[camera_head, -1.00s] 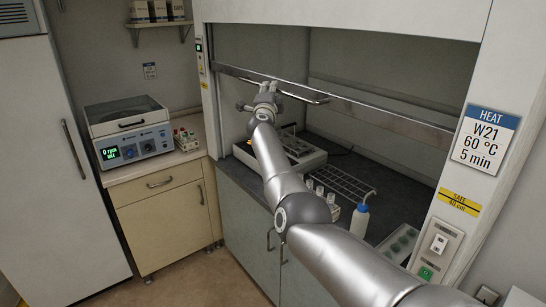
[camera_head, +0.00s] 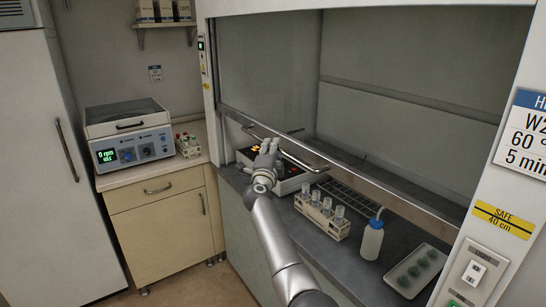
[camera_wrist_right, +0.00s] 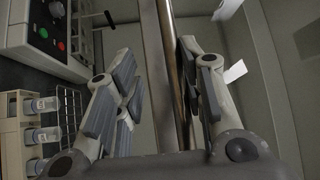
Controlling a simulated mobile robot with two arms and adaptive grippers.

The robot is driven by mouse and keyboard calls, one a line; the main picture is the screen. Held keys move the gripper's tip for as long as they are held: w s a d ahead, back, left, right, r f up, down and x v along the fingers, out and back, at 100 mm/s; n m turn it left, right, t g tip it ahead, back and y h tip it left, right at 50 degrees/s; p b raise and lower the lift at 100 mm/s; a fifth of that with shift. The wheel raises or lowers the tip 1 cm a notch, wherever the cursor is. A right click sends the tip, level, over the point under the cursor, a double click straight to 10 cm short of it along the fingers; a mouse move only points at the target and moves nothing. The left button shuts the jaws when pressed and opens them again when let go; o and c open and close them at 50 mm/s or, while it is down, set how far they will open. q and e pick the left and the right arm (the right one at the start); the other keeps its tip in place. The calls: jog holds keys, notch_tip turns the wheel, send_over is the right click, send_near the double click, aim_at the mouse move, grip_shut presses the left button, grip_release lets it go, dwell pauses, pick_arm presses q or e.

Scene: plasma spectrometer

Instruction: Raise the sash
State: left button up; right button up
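The sash is a glass pane with a metal bottom rail (camera_head: 400,186) across the hood opening. Its bar handle (camera_head: 307,163) runs along the rail's left half. The rail is partway down, with an open gap above the worktop. My right gripper (camera_head: 268,147) is at the handle's left part. In the right wrist view, the handle (camera_wrist_right: 174,70) runs between the spread fingers of my right gripper (camera_wrist_right: 157,72). The bar is close to the right-hand finger and apart from the left-hand one; contact is unclear. My left gripper is not in view.
Inside the hood are a hotplate-like unit (camera_head: 290,184), a tube rack (camera_head: 322,216), a wash bottle (camera_head: 372,238) and a tray (camera_head: 417,270). A SAFE 40 cm label (camera_head: 503,219) is on the right post. A centrifuge (camera_head: 130,135) stands on the left cabinet.

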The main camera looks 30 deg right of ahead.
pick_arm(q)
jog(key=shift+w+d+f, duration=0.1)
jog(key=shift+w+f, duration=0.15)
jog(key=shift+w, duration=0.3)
pick_arm(e)
jog(key=shift+f, duration=1)
pick_arm(q)
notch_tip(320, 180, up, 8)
jog(key=p, duration=0.7)
pick_arm(e)
jog(key=v, duration=1.2)
pick_arm(q)
jog(key=shift+p, duration=0.3)
pick_arm(e)
jog(key=shift+s+a+r, duration=0.1)
jog(key=shift+s+a, duration=0.05)
